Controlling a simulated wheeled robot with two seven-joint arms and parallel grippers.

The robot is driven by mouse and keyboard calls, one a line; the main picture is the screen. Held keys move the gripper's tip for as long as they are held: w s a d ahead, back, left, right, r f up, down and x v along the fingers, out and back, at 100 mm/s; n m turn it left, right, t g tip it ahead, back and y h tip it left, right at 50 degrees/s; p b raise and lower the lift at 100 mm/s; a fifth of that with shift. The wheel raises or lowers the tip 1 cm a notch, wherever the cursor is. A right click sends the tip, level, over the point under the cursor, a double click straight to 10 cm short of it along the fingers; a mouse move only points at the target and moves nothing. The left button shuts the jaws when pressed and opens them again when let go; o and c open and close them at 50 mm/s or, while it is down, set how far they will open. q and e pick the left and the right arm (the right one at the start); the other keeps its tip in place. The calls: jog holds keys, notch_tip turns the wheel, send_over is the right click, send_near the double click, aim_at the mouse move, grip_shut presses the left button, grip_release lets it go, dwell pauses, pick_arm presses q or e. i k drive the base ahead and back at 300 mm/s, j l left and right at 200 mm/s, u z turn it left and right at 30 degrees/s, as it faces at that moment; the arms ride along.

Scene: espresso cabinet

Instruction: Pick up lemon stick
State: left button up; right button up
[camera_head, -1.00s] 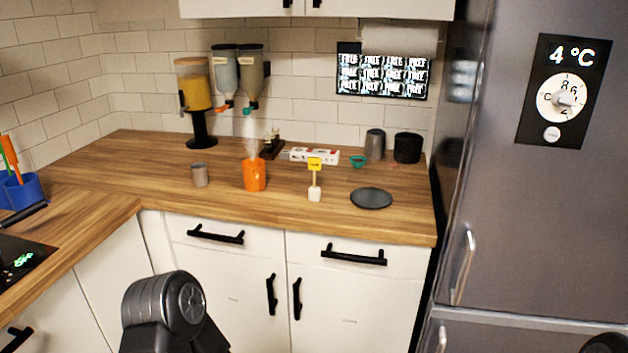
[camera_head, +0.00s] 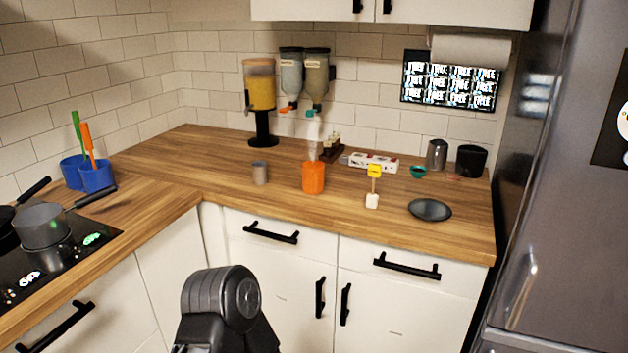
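What looks like the lemon stick (camera_head: 374,171) stands upright on the wooden counter, in the right half of the head view. It has a yellow top, a thin stem and a small white block at its foot. It stands between an orange cup (camera_head: 313,178) and a dark round plate (camera_head: 430,209), apart from both. A dark grey link of my arm shows at the bottom, well in front of the counter. Neither of my grippers shows, and nothing touches the stick.
A grey cup (camera_head: 260,172) stands left of the orange cup. A white box (camera_head: 372,161), a teal bowl (camera_head: 418,171) and dark canisters (camera_head: 471,160) stand behind. The stove (camera_head: 55,262) with pots is at left, the fridge (camera_head: 575,200) at right. The counter's front strip is clear.

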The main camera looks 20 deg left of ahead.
aim_at(374, 171)
jog(key=i+j+z, duration=0.25)
jog(key=i, duration=0.25)
jog(key=i+j+z, duration=0.3)
jog(key=i+j, duration=0.15)
jog(key=j, duration=0.05)
